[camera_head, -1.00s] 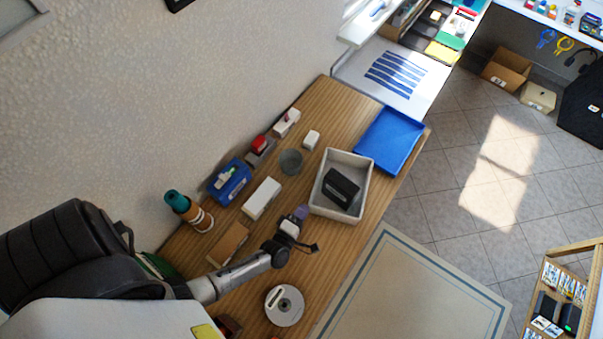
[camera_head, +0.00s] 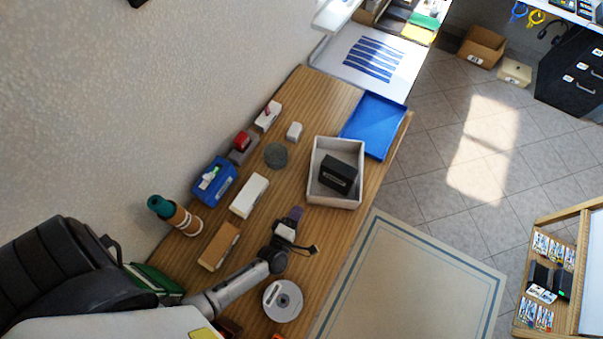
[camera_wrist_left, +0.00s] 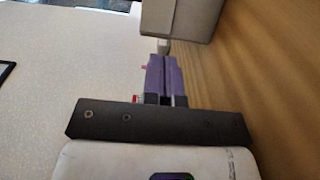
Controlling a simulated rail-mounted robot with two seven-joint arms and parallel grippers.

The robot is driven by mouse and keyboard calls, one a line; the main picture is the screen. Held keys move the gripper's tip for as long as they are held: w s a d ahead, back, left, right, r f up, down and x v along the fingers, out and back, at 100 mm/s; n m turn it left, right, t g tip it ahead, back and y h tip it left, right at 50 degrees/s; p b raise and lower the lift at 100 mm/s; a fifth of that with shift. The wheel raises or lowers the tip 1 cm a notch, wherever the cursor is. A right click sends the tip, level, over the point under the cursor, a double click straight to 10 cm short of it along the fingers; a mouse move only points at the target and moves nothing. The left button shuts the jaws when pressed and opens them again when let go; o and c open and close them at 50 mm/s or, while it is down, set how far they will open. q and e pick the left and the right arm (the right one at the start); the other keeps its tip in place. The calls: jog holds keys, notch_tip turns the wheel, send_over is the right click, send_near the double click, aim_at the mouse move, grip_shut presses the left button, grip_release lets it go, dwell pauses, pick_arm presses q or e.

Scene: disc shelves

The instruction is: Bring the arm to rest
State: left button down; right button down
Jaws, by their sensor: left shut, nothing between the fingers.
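My left gripper (camera_head: 296,213) is over the wooden table (camera_head: 262,292), with its purple fingers together and nothing between them. Its arm comes in from the lower left in the head view. In the left wrist view the purple fingers (camera_wrist_left: 166,76) point toward the pale wall of a box (camera_wrist_left: 188,18). The fingers are in front of the white tray (camera_head: 313,190) with a black box (camera_head: 338,174) in it. The right gripper is not in view.
A disc spindle (camera_head: 283,301) stands below the arm. A white box (camera_head: 249,195), a brown box (camera_head: 219,246), a green-capped bottle (camera_head: 175,215), a blue tape dispenser (camera_head: 215,181) and a grey disc (camera_head: 276,155) stand to the left. A blue tray (camera_head: 373,127) lies at the far end.

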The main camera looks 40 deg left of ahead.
pick_arm(q)
jog(key=shift+v, duration=1.9)
jog(key=shift+a, duration=0.1)
jog(key=shift+w, duration=0.1)
jog(key=shift+w+r+m+h, duration=0.1)
jog(key=shift+w+m+h, duration=0.05)
jog(key=shift+m+h, duration=0.2)
jog(key=d+r+m+g+h, duration=0.1)
jog(key=m, duration=0.1)
jog(key=w+d+r+m+h, duration=0.1)
jog(key=m+h, duration=0.1)
jog(key=m, duration=0.1)
jog(key=d+r+m+g+h, duration=0.1)
jog(key=m+h, duration=0.1)
jog(key=shift+w+d+r+m+g+h, duration=0.1)
jog(key=shift+w+m+g+h, duration=0.2)
jog(key=shift+w+m, duration=0.1)
jog(key=s+a+r+m+g+y, duration=0.1)
jog(key=s+a+r+m+g, duration=0.2)
jog(key=s+r+m+g, duration=0.35)
jog(key=s+a+r+m+g+y, duration=0.1)
jog(key=s+a+r+m+g, duration=0.2)
jog(key=s+r+m+g, duration=0.35)
notch_tip(320, 180, up, 14)
jog(key=m+t+p, duration=0.1)
jog(key=p, duration=1.5)
jog(key=shift+d+r+t, duration=0.2)
jog(key=shift+d+t, duration=0.15)
jog(key=shift+t, duration=0.05)
